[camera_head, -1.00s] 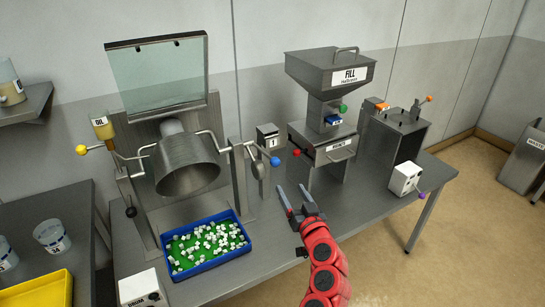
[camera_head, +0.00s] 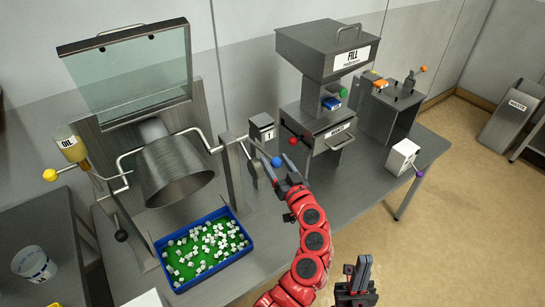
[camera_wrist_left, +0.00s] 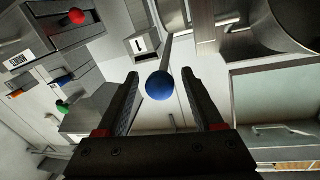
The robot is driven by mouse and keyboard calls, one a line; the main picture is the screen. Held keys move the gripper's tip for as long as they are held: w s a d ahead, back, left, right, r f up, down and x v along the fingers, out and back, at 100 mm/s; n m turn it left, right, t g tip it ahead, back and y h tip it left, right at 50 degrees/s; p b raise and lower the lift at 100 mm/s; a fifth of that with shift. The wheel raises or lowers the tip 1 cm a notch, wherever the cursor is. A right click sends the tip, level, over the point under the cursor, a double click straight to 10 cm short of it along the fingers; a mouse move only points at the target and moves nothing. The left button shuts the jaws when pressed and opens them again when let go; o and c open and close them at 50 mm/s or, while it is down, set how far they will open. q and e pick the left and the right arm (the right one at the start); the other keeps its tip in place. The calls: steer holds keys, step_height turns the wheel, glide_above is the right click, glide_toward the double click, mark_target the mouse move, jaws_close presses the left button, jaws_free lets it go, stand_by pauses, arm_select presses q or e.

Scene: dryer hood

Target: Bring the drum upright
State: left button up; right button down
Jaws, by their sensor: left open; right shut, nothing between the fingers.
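The metal drum (camera_head: 172,172) hangs tilted in its frame, with its open mouth facing down and forward. A crank with a blue ball knob (camera_head: 276,162) is on the drum's right side. A yellow ball knob (camera_head: 50,175) is on its left side. My left gripper (camera_head: 285,173) is open right at the blue knob. In the left wrist view the blue knob (camera_wrist_left: 160,86) lies between the spread fingers, not gripped. My right gripper (camera_head: 358,270) is shut and empty at the bottom, in front of the table.
A blue tray (camera_head: 205,282) with white cubes on green stands below the drum. The FILL hopper (camera_head: 325,50) with its red knob (camera_head: 294,140) stands right of the crank. A white box (camera_head: 402,157) is at the table's right. A raised clear hood (camera_head: 130,75) is above the drum.

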arm_select(q)
steer(key=shift+s, duration=0.1)
jaws_close()
stand_by(1.3)
